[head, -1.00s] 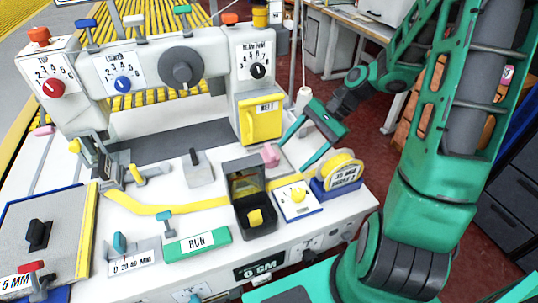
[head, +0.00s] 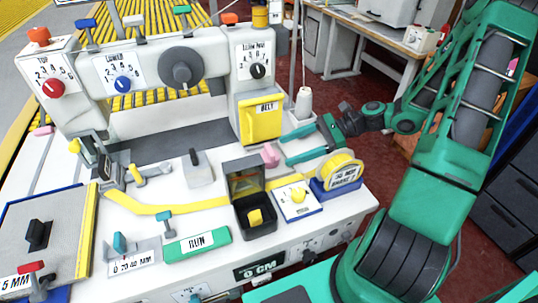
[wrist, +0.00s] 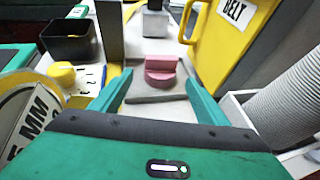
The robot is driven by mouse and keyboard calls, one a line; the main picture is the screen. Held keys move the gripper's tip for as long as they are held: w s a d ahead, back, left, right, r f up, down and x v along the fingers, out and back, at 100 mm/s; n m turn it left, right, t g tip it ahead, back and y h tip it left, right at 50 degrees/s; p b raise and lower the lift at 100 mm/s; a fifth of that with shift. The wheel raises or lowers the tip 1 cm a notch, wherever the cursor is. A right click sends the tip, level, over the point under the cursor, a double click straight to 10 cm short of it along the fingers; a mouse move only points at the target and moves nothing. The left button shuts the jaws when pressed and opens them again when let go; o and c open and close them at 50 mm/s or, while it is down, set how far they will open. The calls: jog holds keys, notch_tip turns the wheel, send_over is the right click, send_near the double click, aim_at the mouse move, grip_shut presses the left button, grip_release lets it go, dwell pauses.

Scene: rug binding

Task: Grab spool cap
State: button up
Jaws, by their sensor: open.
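In the wrist view the two green fingers of my gripper (wrist: 158,84) lie to the left and right in front of the pink piece. It shows between them, a little beyond the tips, and nothing is held.
The yellow belt cover (head: 260,118) stands just behind the pink piece. A white thread cone (head: 304,103) sits in a tray behind my gripper. A yellow tape reel (head: 343,171), a yellow knob panel (head: 311,204) and a black bin (head: 256,226) are close in front.

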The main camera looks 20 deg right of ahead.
aim_at(270, 155)
jog(key=shift+x, duration=2.95)
jog(key=shift+c, duration=0.3)
jog(key=c, duration=1)
